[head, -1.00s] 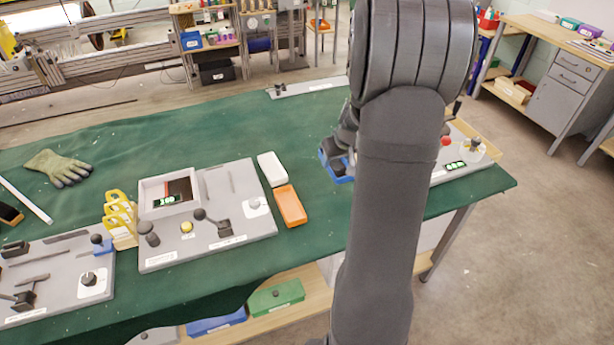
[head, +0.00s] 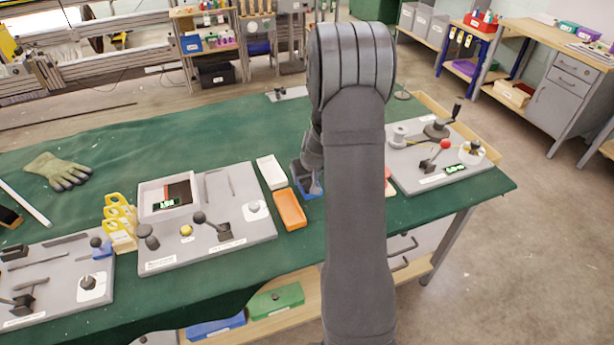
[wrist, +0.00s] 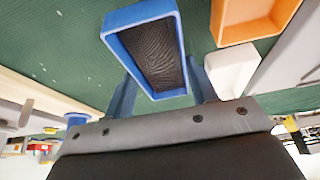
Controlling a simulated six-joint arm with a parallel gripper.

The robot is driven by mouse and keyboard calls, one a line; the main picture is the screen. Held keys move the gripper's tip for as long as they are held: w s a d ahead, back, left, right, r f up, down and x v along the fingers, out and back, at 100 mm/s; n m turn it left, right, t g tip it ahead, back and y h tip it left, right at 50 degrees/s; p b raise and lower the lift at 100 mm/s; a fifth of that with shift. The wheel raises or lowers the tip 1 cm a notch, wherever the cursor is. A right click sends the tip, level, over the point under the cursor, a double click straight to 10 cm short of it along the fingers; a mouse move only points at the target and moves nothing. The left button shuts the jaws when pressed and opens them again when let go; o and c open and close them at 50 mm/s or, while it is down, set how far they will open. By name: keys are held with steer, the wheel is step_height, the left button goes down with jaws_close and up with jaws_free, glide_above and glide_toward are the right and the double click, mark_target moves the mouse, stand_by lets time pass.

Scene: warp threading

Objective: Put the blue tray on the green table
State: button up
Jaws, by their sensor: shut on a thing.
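The blue tray (wrist: 140,15) shows large in the wrist view, with dark textured contents or lining. My gripper (wrist: 165,88) is shut on the tray, with a finger on either side of its near end. In the head view the blue tray (head: 306,189) is mostly hidden behind my wrist and arm, just right of the orange tray. The green table (head: 230,130) carries it or lies just below it; I cannot tell whether the tray touches the cloth.
An orange tray (head: 289,209) and a white tray (head: 271,172) stand just left of the blue tray. A grey panel with levers (head: 215,235) is further left, another panel (head: 420,170) to the right. A glove (head: 57,170) lies far left. The table's back middle is clear.

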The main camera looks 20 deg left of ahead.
steer(key=shift+f, duration=0.1)
steer(key=o, duration=1.2)
steer(key=shift+o, duration=0.2)
steer(key=v, duration=1.2)
steer(key=shift+r, duration=0.2)
steer(key=x, duration=1.2)
steer(key=shift+f, duration=0.25)
steer(key=shift+r, duration=0.2)
